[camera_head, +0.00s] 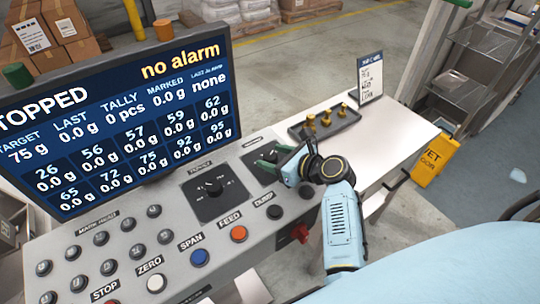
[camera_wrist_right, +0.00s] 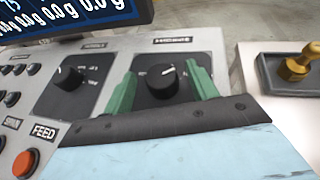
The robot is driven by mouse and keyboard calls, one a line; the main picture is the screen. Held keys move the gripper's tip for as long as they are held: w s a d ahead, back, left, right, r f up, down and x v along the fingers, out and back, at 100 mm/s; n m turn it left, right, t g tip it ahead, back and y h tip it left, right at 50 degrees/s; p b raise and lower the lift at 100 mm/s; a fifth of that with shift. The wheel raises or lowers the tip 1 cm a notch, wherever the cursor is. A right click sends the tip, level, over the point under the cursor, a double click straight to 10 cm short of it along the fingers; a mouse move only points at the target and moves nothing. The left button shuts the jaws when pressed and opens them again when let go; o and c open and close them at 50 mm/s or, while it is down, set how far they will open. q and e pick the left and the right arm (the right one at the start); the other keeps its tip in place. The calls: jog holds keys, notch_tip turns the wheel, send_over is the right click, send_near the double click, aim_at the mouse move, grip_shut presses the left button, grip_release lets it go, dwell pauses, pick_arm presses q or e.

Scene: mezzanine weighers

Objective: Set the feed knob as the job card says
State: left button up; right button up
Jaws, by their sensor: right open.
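A sloped grey console holds two black rotary knobs on dark plates. The left knob (camera_head: 212,186) shows clear in the head view and at left in the right wrist view (camera_wrist_right: 70,78). The right knob (camera_wrist_right: 163,82) stands between the green fingers of my right gripper (camera_wrist_right: 163,90). The fingers are open with a gap on each side of it; in the head view my right gripper (camera_head: 277,159) mostly hides this knob. The knob labels are too small to read surely. The job card (camera_head: 370,77) stands upright at the back; its small print is mostly unreadable. My left gripper is out of view.
The screen (camera_head: 120,115) reads STOPPED, no alarm, target 75 g. Push buttons, including orange FEED (camera_head: 238,233) and blue SPAN (camera_head: 200,257), line the console front. A dark tray (camera_head: 345,125) with brass weights sits right of the console. A yellow wet-floor sign (camera_head: 435,160) stands beyond.

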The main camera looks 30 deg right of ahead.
jog(key=shift+x, duration=0.9)
jog(key=shift+c, duration=0.4)
jog(key=c, duration=0.9)
